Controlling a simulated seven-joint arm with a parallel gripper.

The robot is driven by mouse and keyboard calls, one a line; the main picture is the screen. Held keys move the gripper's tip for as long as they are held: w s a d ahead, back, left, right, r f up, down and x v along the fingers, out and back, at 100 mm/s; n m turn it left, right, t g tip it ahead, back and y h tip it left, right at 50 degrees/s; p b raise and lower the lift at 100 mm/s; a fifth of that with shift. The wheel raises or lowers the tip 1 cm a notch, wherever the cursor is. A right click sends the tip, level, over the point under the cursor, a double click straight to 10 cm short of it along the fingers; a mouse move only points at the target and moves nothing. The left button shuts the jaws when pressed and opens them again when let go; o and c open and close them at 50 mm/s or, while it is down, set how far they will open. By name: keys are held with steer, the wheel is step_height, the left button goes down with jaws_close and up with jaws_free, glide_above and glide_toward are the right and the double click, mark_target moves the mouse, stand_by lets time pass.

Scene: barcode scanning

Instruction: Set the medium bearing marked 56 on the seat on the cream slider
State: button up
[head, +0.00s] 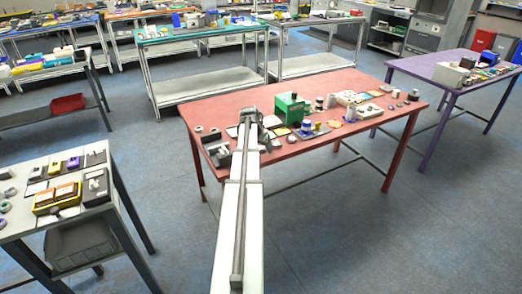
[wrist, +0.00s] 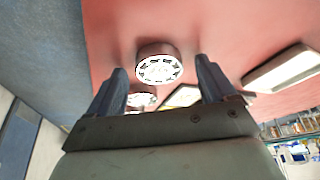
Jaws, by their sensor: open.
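In the wrist view my gripper (wrist: 160,64) is open, one finger on each side of the picture. A round bearing (wrist: 158,68) with a dark ring and a pale face shows between the fingertips, above the red table; I cannot tell whether a finger touches it. A second, similar bearing (wrist: 141,99) shows lower, partly hidden by my gripper. No mark 56 is readable on either.
The red table (head: 310,150) holds a green box (head: 290,107), cream boards (head: 369,112) and several small parts towards its right. A pale block (wrist: 281,68) is right of my gripper in the wrist view.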

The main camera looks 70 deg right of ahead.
steer(key=shift+c, duration=0.4)
steer(key=c, duration=1.3)
steer(key=shift+o, duration=0.2)
steer(key=shift+r, duration=0.15)
